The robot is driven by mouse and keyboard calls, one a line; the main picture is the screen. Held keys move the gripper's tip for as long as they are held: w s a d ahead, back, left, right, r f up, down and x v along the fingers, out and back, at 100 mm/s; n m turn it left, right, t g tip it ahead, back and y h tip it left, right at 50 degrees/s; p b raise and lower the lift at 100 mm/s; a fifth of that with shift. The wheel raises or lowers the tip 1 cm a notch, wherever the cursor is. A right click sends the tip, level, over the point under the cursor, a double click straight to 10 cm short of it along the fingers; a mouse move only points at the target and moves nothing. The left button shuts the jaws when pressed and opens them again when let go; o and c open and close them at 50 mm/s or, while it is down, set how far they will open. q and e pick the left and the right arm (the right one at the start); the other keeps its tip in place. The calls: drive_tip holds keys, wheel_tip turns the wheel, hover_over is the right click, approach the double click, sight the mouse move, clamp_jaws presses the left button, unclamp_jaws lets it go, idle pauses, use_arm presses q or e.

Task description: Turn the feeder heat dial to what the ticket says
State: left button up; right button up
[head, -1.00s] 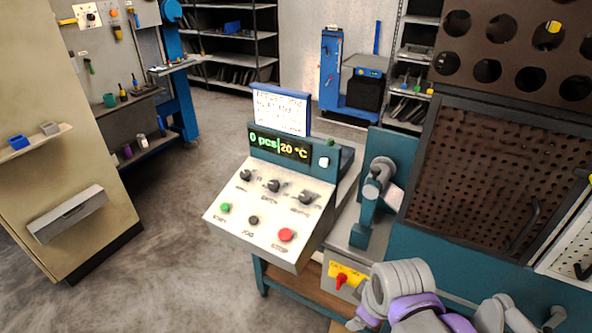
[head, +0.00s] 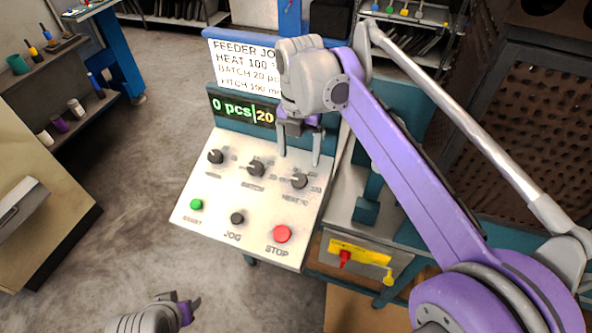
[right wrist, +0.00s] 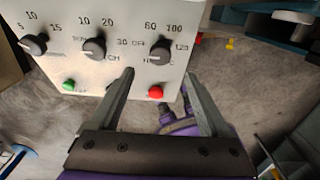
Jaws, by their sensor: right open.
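The heat dial (head: 299,181) is a black knob at the right of the dial row on the sloped panel (head: 210,186). In the right wrist view the heat dial (right wrist: 159,50) has OFF at its left and 100 at its upper right; its pointer seems toward OFF. The ticket (head: 240,65) reads "HEAT 100", partly covered by my right arm. The display (head: 235,108) shows 0 pcs and 20. My right gripper (head: 300,158) is open and empty, its fingertips close above the heat dial, apart from it. My left gripper (head: 187,307) is low in the head view, its jaws unclear.
Batch dial (head: 256,168) and pitch dial (head: 215,156) stand left of the heat dial. Below are a green button (head: 196,204), black jog button (head: 237,218) and red stop button (head: 282,233). A red switch (head: 345,259) sits at the lower right.

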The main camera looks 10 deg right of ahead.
sight(299, 179)
wheel_tip(299, 179, down, 9)
drive_tip(key=shift+f+b, duration=0.1)
drive_tip(key=shift+b, duration=0.35)
clamp_jaws()
